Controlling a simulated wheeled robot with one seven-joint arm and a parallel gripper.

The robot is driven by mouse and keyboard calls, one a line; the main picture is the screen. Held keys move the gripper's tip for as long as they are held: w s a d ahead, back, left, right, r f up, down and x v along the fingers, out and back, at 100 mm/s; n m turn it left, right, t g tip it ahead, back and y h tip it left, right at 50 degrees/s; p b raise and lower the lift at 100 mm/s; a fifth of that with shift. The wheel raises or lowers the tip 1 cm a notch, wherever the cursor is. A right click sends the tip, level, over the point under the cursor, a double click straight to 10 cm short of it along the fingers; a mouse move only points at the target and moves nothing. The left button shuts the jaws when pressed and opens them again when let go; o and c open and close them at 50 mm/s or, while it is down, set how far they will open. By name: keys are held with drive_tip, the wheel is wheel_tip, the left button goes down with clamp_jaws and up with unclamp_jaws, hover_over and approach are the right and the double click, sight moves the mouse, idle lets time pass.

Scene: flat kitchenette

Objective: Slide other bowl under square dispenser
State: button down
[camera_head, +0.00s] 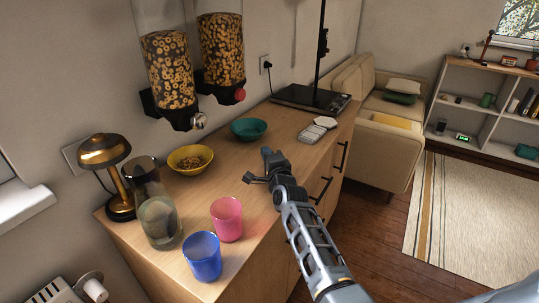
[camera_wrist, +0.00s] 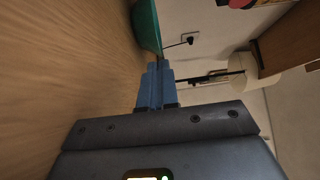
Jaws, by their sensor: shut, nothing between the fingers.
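A teal bowl (camera_head: 249,129) stands on the wooden counter (camera_head: 230,185) below and slightly right of the right dispenser (camera_head: 221,50). A yellow bowl (camera_head: 190,160) holding ring cereal stands below the left dispenser (camera_head: 168,65). Both dispensers hold ring cereal; I cannot tell for sure which is square. My gripper (camera_head: 267,153) is shut and empty, low over the counter on the near side of the teal bowl. In the wrist view the closed fingers (camera_wrist: 157,88) point toward the teal bowl (camera_wrist: 146,25); I cannot tell if they touch it.
A pink cup (camera_head: 227,219), a blue cup (camera_head: 202,257), a glass jar (camera_head: 158,215) and a brass lamp (camera_head: 107,158) stand at the left. A black stand (camera_head: 310,98) and a pale flat object (camera_head: 312,133) lie to the right. Counter between cups and gripper is clear.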

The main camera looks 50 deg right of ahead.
drive_tip(key=shift+p+v, duration=0.9)
drive_tip(key=shift+v, duration=0.1)
drive_tip(key=shift+s+a, duration=0.25)
drive_tip(key=shift+s, duration=0.05)
